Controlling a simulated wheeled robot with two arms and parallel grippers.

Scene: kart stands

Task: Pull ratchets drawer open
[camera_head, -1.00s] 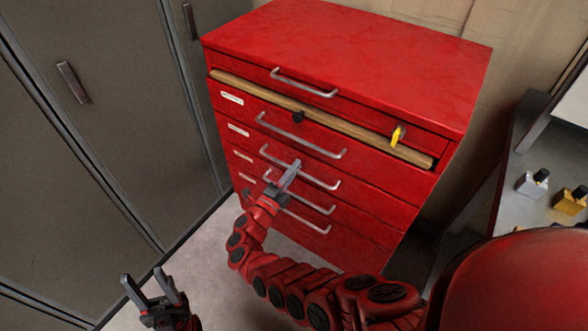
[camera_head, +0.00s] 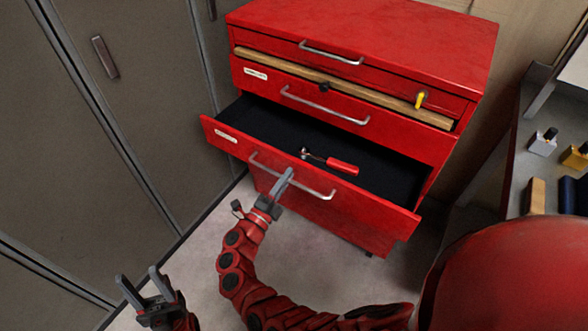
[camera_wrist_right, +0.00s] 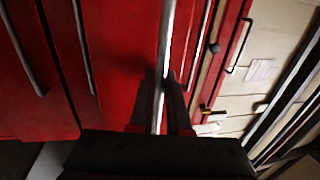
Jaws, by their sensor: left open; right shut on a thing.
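The red tool cabinet (camera_head: 370,35) stands at the back centre. One of its middle drawers (camera_head: 385,212) is pulled well out, with a label too small to read on its front. Inside lies a red-handled ratchet (camera_head: 335,163) on the dark drawer floor. My right gripper (camera_head: 286,178) is shut on this drawer's metal handle (camera_head: 322,194). In the right wrist view, the handle bar (camera_wrist_right: 165,50) runs between its fingers. My left gripper (camera_head: 145,287) is open and empty at the lower left, away from the cabinet.
Grey lockers (camera_head: 85,120) stand to the left. A workbench (camera_head: 510,140) with small metallic and yellow blocks is on the right. A wooden strip (camera_head: 340,88) and a yellow key-like piece (camera_head: 421,99) are on the upper cabinet. Bare floor (camera_head: 215,215) lies at the left front.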

